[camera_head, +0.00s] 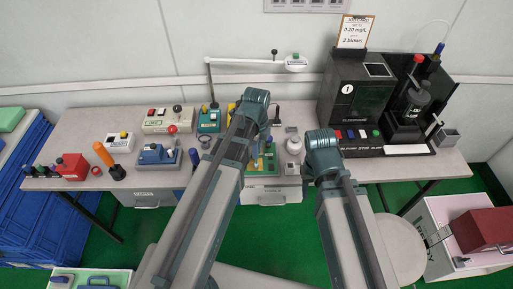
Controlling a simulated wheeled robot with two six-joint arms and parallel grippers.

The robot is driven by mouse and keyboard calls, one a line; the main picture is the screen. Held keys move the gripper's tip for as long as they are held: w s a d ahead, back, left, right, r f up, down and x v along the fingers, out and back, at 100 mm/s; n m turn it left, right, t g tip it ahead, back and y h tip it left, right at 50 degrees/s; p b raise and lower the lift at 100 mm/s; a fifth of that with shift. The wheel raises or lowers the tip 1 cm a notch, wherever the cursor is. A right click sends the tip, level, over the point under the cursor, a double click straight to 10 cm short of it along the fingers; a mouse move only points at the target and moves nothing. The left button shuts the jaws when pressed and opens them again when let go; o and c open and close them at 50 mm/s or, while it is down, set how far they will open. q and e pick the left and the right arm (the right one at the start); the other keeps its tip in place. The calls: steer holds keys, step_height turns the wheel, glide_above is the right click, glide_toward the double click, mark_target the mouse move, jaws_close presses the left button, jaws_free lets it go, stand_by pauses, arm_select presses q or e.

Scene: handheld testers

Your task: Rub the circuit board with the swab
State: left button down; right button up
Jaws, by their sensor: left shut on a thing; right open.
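A green board, apparently the circuit board (270,162), lies near the front middle of the table, partly hidden by my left arm. My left gripper (263,135) is above and just behind the board, mostly hidden by its own wrist. It is shut on a thin thing, apparently the swab, which is too small and covered to make out. I cannot tell whether it touches the board. My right gripper (318,172) is open and to the right of the board, near the table's front edge, with its fingers largely hidden by the wrist.
A white round container (293,144) stands between the grippers. A black machine (355,95) and a dark stand (412,105) fill the table's right. Several small testers, a blue device (156,156) and an orange-handled tool (104,155) stand on the left. A white lamp arm (245,61) spans the back.

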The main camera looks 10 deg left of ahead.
arm_select(q)
steer(key=shift+s, duration=0.15)
steer(key=shift+s+d, duration=0.15)
steer(key=shift+s, duration=0.25)
steer(key=shift+w, duration=0.2)
steer(key=shift+w, duration=0.4)
steer(key=shift+w, duration=0.1)
stand_by(0.3)
steer(key=shift+w+a, duration=0.3)
steer(key=shift+w, duration=0.15)
steer(key=shift+w, duration=0.1)
steer(key=shift+w+a, duration=0.15)
steer(key=shift+w, duration=0.3)
steer(key=shift+w, duration=0.2)
